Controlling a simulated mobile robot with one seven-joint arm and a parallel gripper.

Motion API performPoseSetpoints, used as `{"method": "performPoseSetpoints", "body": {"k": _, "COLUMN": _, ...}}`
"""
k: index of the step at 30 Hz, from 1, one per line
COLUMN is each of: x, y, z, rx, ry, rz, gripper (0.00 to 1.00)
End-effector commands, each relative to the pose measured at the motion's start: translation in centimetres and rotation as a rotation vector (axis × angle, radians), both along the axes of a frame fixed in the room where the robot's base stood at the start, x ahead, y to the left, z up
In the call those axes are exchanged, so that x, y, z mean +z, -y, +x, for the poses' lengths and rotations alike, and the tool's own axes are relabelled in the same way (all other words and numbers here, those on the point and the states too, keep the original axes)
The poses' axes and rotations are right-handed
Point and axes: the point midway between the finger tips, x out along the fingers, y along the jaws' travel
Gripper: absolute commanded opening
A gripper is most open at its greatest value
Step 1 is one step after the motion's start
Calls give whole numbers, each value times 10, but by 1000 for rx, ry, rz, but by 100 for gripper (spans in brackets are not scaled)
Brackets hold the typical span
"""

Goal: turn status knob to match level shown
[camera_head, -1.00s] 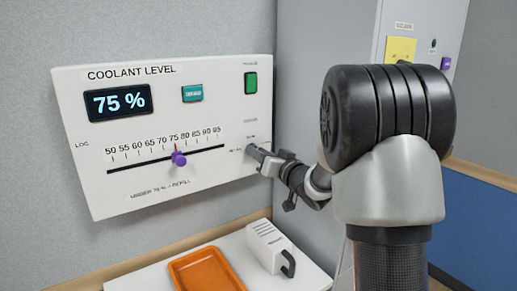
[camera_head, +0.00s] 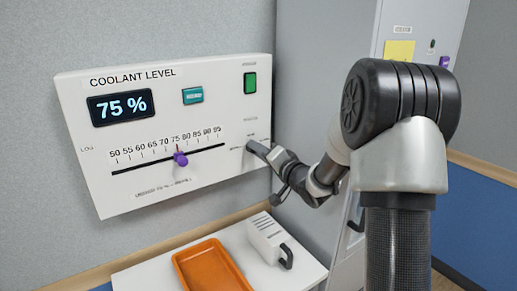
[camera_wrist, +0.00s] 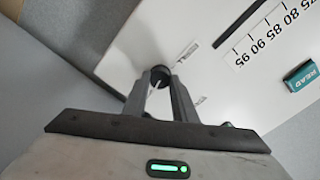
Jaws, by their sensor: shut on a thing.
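The white coolant panel (camera_head: 225,105) has a blue-on-black display (camera_head: 120,105) reading 75 %. A purple slider (camera_head: 181,159) sits under the 75 mark of its scale. My gripper (camera_head: 256,148) is at the panel's lower right, where its fingers cover the status knob in the head view. In the wrist view, a small round black knob (camera_wrist: 160,74) sits between the fingertips of my gripper (camera_wrist: 160,82), which is shut on it. The knob's pointer direction and the small labels around it are too small to read.
A teal READ button (camera_head: 193,95) and a green switch (camera_head: 250,83) are on the panel. Below are an orange tray (camera_head: 212,268) and a white handled box (camera_head: 266,236) on a white surface (camera_head: 150,277). A grey cabinet (camera_head: 320,60) stands close on the right.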

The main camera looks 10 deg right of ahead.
Motion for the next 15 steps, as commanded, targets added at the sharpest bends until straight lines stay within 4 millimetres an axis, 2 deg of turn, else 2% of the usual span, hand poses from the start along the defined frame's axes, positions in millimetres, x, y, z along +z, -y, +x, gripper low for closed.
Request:
{"method": "performPoseSetpoints", "body": {"k": 13, "x": -2, "y": -1, "z": 0, "rx": 1, "ry": -8, "rz": 12, "gripper": 2}}
{"method": "performPoseSetpoints", "body": {"k": 14, "x": -2, "y": -1, "z": 0, "rx": 1, "ry": -8, "rz": 12, "gripper": 26}}
{"method": "performPoseSetpoints", "body": {"k": 15, "x": -2, "y": -1, "z": 0, "rx": 1, "ry": -8, "rz": 12, "gripper": 33}}
